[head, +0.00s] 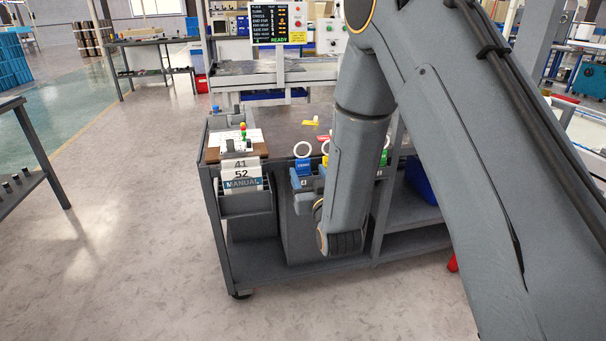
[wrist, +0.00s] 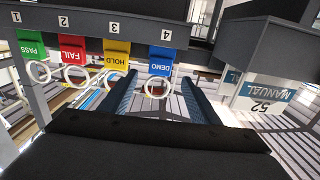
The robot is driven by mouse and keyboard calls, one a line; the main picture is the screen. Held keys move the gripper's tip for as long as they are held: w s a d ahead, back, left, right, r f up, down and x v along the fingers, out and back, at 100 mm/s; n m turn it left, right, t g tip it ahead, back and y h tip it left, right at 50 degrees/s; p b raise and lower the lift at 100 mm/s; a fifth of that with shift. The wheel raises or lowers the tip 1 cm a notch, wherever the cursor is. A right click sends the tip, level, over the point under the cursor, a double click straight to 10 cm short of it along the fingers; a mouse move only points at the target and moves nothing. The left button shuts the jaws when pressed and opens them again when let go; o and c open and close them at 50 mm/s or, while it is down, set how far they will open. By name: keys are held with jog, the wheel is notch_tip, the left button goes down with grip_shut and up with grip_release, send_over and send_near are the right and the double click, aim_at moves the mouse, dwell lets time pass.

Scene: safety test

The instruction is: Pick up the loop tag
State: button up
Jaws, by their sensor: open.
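Several coloured tags, each with a white ring, hang in a row under numbered slots in the wrist view. They are the green PASS tag (wrist: 30,45), the red FAIL tag (wrist: 73,50), the yellow HOLD tag (wrist: 116,55) and the blue DEMO tag (wrist: 161,61). My gripper (wrist: 156,82) is open, its two dark blue fingers apart, with the DEMO tag's ring showing between them. I cannot tell its exact depth from the ring. In the head view the blue DEMO tag (head: 302,166) shows at the cart's front edge; my arm hides most of the gripper and some tags.
The grey cart (head: 228,240) carries a clipboard area and a small signal light (head: 243,133). A MANUAL holder (head: 241,174) hangs at its left front, and shows beside my right finger in the wrist view (wrist: 265,97). The floor left of the cart is clear.

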aim_at(303, 161)
jog(key=x, duration=0.7)
jog(key=shift+w+a+r+b, duration=0.1)
jog(key=shift+w+r+b, duration=0.1)
jog(key=shift+w+b, duration=0.1)
jog(key=c, duration=1.2)
